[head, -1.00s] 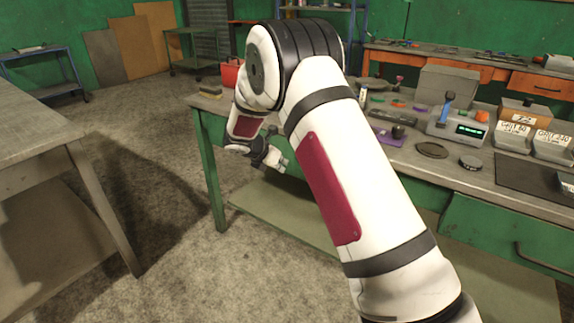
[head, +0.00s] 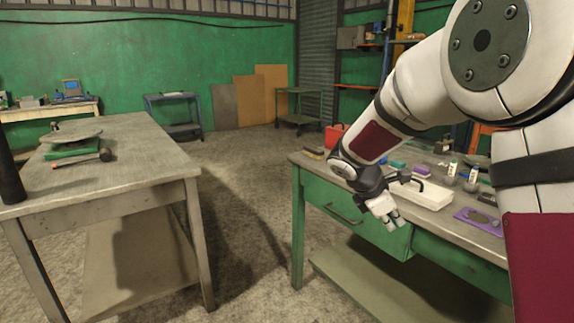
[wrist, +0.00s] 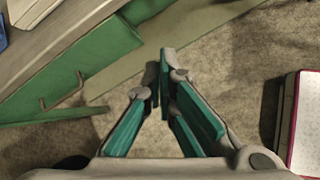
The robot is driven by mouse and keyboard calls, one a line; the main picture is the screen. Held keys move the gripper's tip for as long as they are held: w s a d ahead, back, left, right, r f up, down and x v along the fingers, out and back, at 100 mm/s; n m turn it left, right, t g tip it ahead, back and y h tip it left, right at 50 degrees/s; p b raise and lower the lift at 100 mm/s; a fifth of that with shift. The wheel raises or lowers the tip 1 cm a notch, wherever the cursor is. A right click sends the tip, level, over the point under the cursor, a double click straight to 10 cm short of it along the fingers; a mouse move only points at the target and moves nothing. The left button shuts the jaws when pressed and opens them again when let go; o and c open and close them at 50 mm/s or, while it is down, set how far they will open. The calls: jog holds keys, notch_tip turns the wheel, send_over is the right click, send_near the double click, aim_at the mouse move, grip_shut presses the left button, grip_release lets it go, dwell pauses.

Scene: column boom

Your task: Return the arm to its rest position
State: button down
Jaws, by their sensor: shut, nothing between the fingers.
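My arm reaches in from the right of the head view, bent at the elbow, its forearm sloping down to the left. My gripper (head: 384,218) hangs in front of the green bench's front edge, beside its drawers. In the wrist view my gripper (wrist: 160,85) points down past the drawer front with bare floor beyond it. Its teal-padded fingers are closed together and hold nothing. The base of my arm is outside the head view.
The green workbench (head: 298,180) carries a white box (head: 425,194), a purple item (head: 480,220) and a red container (head: 335,136). A grey table (head: 145,155) stands at left, with a hammer (head: 88,158). Open concrete floor (head: 235,220) lies between them.

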jog(key=s+r+m+g+y, duration=0.1)
jog(key=s+r+m, duration=0.35)
jog(key=s, duration=0.65)
jog(key=s+r+m+g+y, duration=0.15)
jog(key=s+r+m, duration=0.35)
jog(key=s, duration=0.7)
jog(key=s+a+f+m+y, duration=0.2)
jog(key=s+a+m, duration=0.15)
jog(key=s, duration=0.65)
jog(key=s+a+f+m+y, duration=0.25)
jog(key=s+m, duration=0.25)
jog(key=s, duration=0.4)
notch_tip(320, 180, up, 18)
jog(key=t+p, duration=0.3)
jog(key=p, duration=1.3)
jog(key=shift+s+a+r, duration=0.15)
jog(key=shift+a, duration=0.25)
